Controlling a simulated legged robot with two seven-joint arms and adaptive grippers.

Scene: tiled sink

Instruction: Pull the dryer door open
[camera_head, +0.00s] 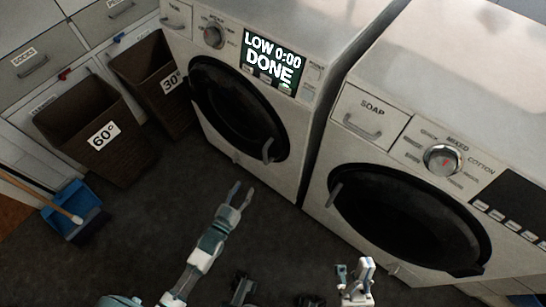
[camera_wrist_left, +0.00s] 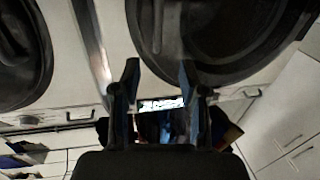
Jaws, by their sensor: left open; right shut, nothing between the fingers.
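The dryer (camera_head: 215,120) is the left machine, with a lit display (camera_head: 270,62) reading LOW 0:00 DONE. Its round dark door (camera_head: 235,105) looks closed, with a grey handle (camera_head: 267,150) at its lower right edge. My left gripper (camera_head: 241,192) is open and empty, in front of and below the handle in the head view, apart from it. In the left wrist view the open fingers (camera_wrist_left: 160,85) point toward a dark round door (camera_wrist_left: 220,35), and a grey handle (camera_wrist_left: 158,25) shows above them. My right gripper (camera_head: 355,270) is shut and empty, in front of the other machine.
A washer (camera_head: 325,185) with a soap drawer (camera_head: 370,118) and a closed round door (camera_head: 410,215) stands to the right. Two brown baskets (camera_head: 95,135) (camera_head: 150,75) and a blue dustpan (camera_head: 72,210) are at the left.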

